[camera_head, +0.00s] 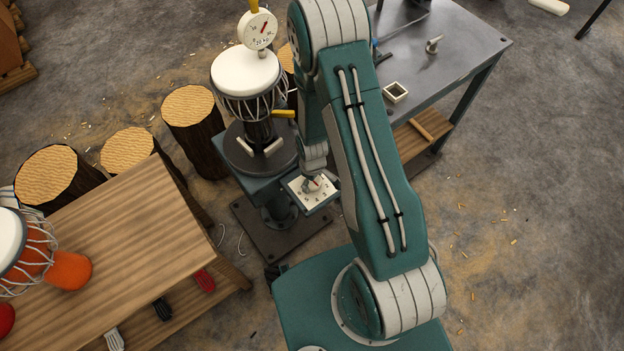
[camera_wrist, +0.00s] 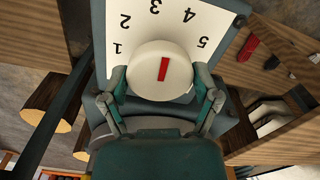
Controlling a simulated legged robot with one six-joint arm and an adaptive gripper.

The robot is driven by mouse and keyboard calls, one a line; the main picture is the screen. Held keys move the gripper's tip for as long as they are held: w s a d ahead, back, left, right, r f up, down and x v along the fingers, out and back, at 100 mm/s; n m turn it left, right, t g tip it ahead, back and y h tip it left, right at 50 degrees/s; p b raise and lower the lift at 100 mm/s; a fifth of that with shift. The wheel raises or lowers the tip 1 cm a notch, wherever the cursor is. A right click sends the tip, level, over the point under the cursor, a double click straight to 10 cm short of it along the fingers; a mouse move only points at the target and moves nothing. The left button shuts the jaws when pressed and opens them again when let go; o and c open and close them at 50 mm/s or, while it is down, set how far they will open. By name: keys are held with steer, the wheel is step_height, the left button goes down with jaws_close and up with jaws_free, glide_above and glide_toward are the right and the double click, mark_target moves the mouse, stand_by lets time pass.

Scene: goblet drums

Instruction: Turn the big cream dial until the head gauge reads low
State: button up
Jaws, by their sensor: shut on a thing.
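The cream dial (camera_wrist: 148,82) is a round knob with a red mark, on a white plate (camera_wrist: 128,38) numbered 1 to 5. My gripper (camera_wrist: 160,76) is shut on it, one finger on each side. The red mark points up and slightly right in the wrist view, roughly between 3 and 4. In the head view the plate (camera_head: 325,196) is on the front of the drum stand, and my gripper (camera_head: 313,178) partly hides the dial. The round white head gauge (camera_head: 257,29) stands above the drum (camera_head: 246,70); its red needle points to the upper right. Its small scale is hard to read.
The stand's round platform (camera_head: 240,155) carries the drum, with a yellow handle (camera_head: 284,114) beside it. A wooden bench (camera_head: 130,215) is at the left, with log stumps (camera_head: 193,108) behind. A grey metal table (camera_head: 460,45) is at the upper right.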

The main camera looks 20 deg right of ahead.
steer(key=m, duration=0.4)
steer(key=shift+m, duration=0.4)
steer(key=shift+s, duration=0.1)
steer(key=o, duration=1)
steer(key=shift+c, duration=0.2)
steer(key=shift+r, duration=0.1)
step_height(320, 180, up, 12)
steer(key=shift+f, duration=0.2)
